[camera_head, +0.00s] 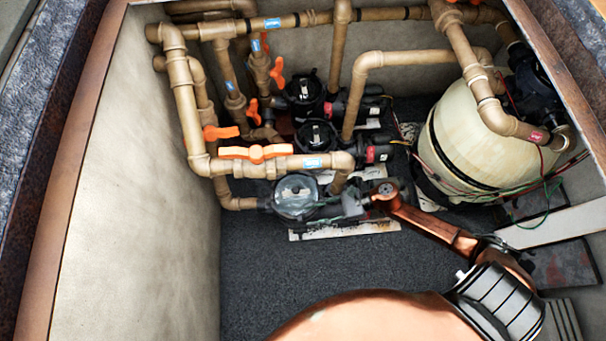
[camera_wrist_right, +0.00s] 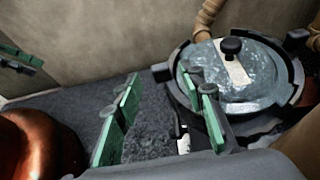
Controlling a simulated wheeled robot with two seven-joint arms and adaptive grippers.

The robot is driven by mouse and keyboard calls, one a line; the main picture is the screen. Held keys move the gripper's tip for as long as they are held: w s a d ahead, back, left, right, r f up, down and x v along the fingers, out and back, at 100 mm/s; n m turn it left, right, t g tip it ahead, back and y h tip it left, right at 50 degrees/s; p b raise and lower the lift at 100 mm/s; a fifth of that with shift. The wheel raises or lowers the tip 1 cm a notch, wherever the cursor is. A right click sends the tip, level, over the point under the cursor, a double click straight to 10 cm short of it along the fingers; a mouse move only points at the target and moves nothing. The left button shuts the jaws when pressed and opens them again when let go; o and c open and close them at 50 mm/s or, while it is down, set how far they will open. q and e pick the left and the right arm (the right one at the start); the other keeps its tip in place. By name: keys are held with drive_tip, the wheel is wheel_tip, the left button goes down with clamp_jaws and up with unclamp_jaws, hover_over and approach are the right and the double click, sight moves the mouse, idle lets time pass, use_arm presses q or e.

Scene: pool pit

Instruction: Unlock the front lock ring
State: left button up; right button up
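The front pump has a clear round lid (camera_head: 297,190) with a dark lock ring (camera_head: 273,203) around it. In the right wrist view the grey lid (camera_wrist_right: 255,85) has a black centre knob, and the lock ring (camera_wrist_right: 297,75) has dark lugs at its edge. My right gripper (camera_head: 345,205) is just right of the ring in the head view. In the wrist view its green-padded fingers (camera_wrist_right: 160,112) are apart with nothing between. One finger overlaps the ring's near-left edge; contact cannot be told. Green strips at the upper left look like part of my left gripper (camera_wrist_right: 20,58).
Two more pumps (camera_head: 315,135) stand behind the front one. Tan pipes (camera_head: 185,100) with orange valve handles (camera_head: 255,153) run left and above. A beige tank (camera_head: 465,150) with loose wires is at right. The dark floor (camera_head: 270,270) in front is clear.

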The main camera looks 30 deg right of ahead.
drive_tip(key=v, duration=0.6)
drive_tip(key=shift+s+d, duration=0.15)
drive_tip(key=shift+d, duration=0.05)
drive_tip(key=shift+r, duration=0.15)
drive_tip(key=shift+c, duration=0.3)
